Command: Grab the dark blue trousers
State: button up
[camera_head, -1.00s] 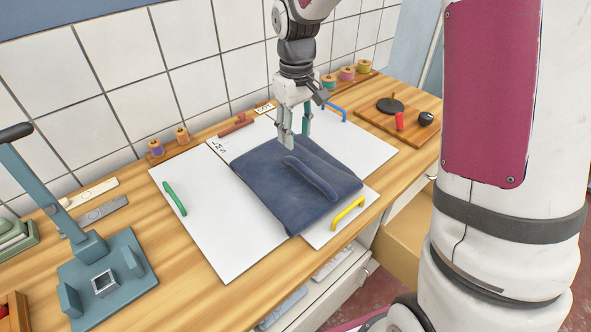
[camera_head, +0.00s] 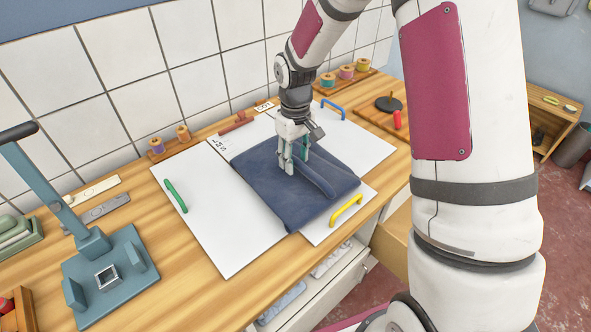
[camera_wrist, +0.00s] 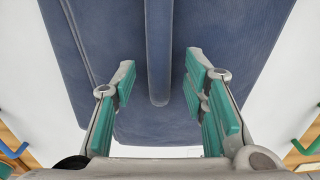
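The dark blue trousers (camera_head: 262,190) lie folded flat on the white boards in the head view, with a raised, rounded ridge (camera_head: 315,177) along the top. In the wrist view the trousers (camera_wrist: 105,40) fill the middle, and the ridge (camera_wrist: 159,60) runs between my fingers. My gripper (camera_head: 293,168) is over the trousers at the upper end of the ridge. Its two green-padded fingers (camera_wrist: 159,78) are apart, one on each side of the ridge, with gaps to it. Whether the fingertips touch the cloth I cannot tell.
The white board (camera_head: 215,235) has a green handle (camera_head: 176,196); yellow (camera_head: 346,211) and blue (camera_head: 333,109) handles stand at the right. A teal press (camera_head: 110,275) stands at the left. Thread spools (camera_head: 347,73) line the tiled wall. A wooden board (camera_head: 372,117) lies at the right.

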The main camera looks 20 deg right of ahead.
jog(key=shift+c, duration=0.6)
grip_shut()
